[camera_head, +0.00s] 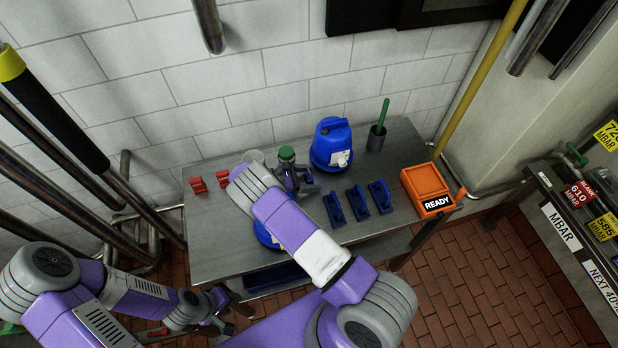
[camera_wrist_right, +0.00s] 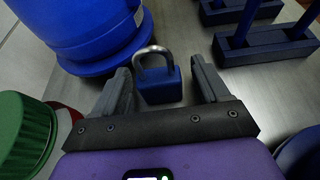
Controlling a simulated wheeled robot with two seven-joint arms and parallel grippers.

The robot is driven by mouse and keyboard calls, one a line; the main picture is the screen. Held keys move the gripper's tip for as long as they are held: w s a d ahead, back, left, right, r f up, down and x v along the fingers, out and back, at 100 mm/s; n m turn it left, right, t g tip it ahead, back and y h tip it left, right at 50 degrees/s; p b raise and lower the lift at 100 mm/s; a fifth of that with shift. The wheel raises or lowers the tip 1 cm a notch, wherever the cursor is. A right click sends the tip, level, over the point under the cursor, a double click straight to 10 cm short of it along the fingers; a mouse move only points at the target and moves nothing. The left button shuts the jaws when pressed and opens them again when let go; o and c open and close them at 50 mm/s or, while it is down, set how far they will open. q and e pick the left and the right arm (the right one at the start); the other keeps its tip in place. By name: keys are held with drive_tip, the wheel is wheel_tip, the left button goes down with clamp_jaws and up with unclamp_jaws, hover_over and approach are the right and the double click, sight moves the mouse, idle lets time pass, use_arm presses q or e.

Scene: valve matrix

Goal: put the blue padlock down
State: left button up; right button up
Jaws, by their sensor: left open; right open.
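The blue padlock (camera_wrist_right: 160,88) with its grey metal shackle stands on the steel table in the right wrist view. It sits between the two spread fingers of my right gripper (camera_wrist_right: 158,78), with gaps on both sides. In the head view my right gripper (camera_head: 296,180) is low over the table, and I cannot make out the padlock clearly there. My left gripper (camera_head: 222,306) is open and empty, in front of the table at the lower left.
The steel table (camera_head: 225,245) holds a blue jug (camera_head: 328,148), several blue holders (camera_head: 358,202), a green-capped object (camera_head: 286,152), red tags (camera_head: 198,185), a dark cup (camera_head: 376,138) and an orange READY box (camera_head: 427,186). The table's left front is clear.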

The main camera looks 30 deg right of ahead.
drive_tip(key=shift+r, duration=0.15)
drive_tip(key=b+v, duration=0.1)
drive_tip(key=v, duration=0.9)
drive_tip(key=shift+w+a+b, duration=0.15)
drive_tip(key=shift+a+b, duration=0.25)
drive_tip(key=shift+w+a+r, duration=0.1)
drive_tip(key=shift+a+r, duration=0.2)
drive_tip(key=shift+a, duration=0.25)
drive_tip(key=shift+r, duration=0.1)
